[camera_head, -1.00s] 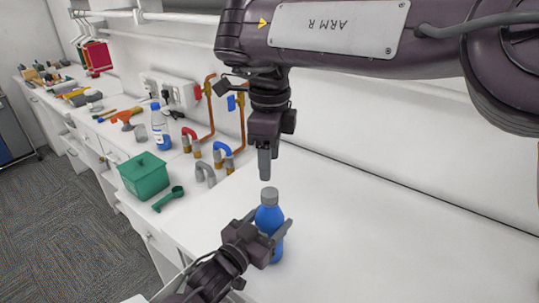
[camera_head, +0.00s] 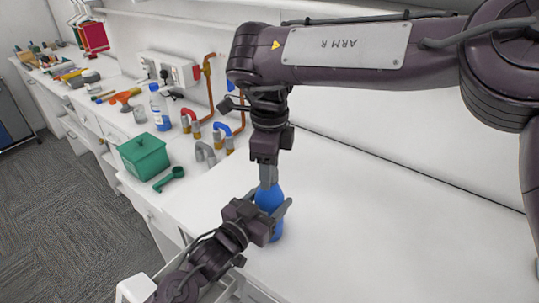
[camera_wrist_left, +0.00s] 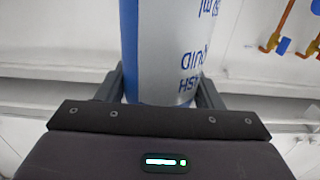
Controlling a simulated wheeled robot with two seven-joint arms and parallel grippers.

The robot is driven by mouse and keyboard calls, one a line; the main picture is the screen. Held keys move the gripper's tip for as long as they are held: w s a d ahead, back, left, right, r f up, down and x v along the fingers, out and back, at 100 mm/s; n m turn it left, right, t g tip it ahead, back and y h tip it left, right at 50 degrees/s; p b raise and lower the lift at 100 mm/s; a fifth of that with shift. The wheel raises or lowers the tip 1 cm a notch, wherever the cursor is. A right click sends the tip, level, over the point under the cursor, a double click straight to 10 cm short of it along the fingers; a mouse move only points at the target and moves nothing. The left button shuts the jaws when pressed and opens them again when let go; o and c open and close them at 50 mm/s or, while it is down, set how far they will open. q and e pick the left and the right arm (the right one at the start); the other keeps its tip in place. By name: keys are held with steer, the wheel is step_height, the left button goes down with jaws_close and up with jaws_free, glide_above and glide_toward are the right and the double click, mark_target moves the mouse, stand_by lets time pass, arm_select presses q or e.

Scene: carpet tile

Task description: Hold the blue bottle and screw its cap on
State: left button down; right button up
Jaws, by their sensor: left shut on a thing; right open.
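The blue bottle (camera_head: 270,196) stands upright on the white counter in the head view. My left gripper (camera_head: 275,214) is shut on its body from the lower left. The left wrist view shows the bottle's blue and pale labelled side (camera_wrist_left: 168,50) between the two fingers. My right gripper (camera_head: 268,172) points straight down from above, with its fingertips at the bottle's top. It is open, and its fingers hide the grey cap, so I cannot tell how the cap sits on the neck.
A clear bottle with blue liquid (camera_head: 160,107) and several pipe pieces stand farther back. The counter (camera_head: 380,220) to the right is clear.

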steer(key=c, duration=1)
steer(key=m, duration=0.6)
steer(key=shift+a+f, duration=0.1)
steer(key=m, duration=2.1)
steer(key=shift+w+m, duration=0.1)
steer(key=shift+m, duration=0.3)
steer(key=o, duration=1.1)
